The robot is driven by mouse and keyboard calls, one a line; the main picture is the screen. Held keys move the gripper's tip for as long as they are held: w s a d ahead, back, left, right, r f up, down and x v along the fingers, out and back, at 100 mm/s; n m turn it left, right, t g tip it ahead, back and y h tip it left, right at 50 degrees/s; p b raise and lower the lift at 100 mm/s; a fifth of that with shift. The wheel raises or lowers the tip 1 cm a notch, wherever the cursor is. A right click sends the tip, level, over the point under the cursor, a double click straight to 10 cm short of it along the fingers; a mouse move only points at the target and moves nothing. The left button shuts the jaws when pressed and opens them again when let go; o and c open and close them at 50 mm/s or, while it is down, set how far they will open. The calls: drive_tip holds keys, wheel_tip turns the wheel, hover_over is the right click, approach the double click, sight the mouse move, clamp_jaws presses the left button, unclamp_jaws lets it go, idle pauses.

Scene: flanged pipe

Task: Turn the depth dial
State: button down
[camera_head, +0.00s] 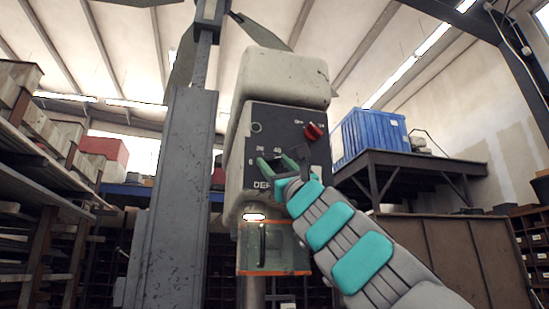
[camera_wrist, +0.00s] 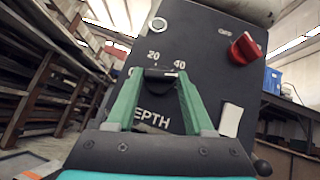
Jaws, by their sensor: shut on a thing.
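The depth dial (camera_wrist: 160,74) is a dark knob on the dark front panel of a drill-press-like machine. The numbers 20 and 40 show above it and the lettering "EPTH" below it in the wrist view. A short white mark shows near its right end, towards the 40. My gripper (camera_wrist: 158,82) has one green finger on each side of the dial and is shut on it. In the head view my gripper (camera_head: 277,166) reaches the panel from the lower right. The fingers hide part of the dial there.
A red switch knob (camera_head: 313,132) sits at the panel's upper right, beside "OFF". A clear guard with orange edges (camera_head: 274,262) hangs below the machine's head. A grey column (camera_head: 175,200) stands left. A blue crate (camera_head: 368,132) rests on a platform at right.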

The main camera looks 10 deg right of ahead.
drive_tip(key=shift+d+r+n+g+y+p, duration=0.15)
drive_tip(key=shift+n+g+y+p, duration=0.15)
drive_tip(key=shift+n+y+p, duration=0.4)
drive_tip(key=shift+d+r+n+g+y+p, duration=0.15)
drive_tip(key=shift+n+g+y+p, duration=0.15)
drive_tip(key=shift+n+y+p, duration=0.45)
drive_tip(key=n+g+y+p, duration=0.1)
drive_tip(key=n, duration=0.1)
drive_tip(key=n+g+y+p, duration=0.1)
drive_tip(key=n+p, duration=0.1)
drive_tip(key=shift+w+n+g+y, duration=0.1)
drive_tip(key=shift+n+g+y, duration=0.25)
drive_tip(key=shift+g, duration=0.05)
drive_tip(key=n+g+y+p, duration=0.1)
drive_tip(key=n+g, duration=0.1)
drive_tip(key=n, duration=0.1)
drive_tip(key=shift+d, duration=0.2)
drive_tip(key=shift+n+g+y, duration=0.5)
drive_tip(key=shift+n+g, duration=0.7)
drive_tip(key=shift+n, duration=0.7)
drive_tip(key=shift+c, duration=1.4)
unclamp_jaws()
drive_tip(key=shift+r, duration=0.1)
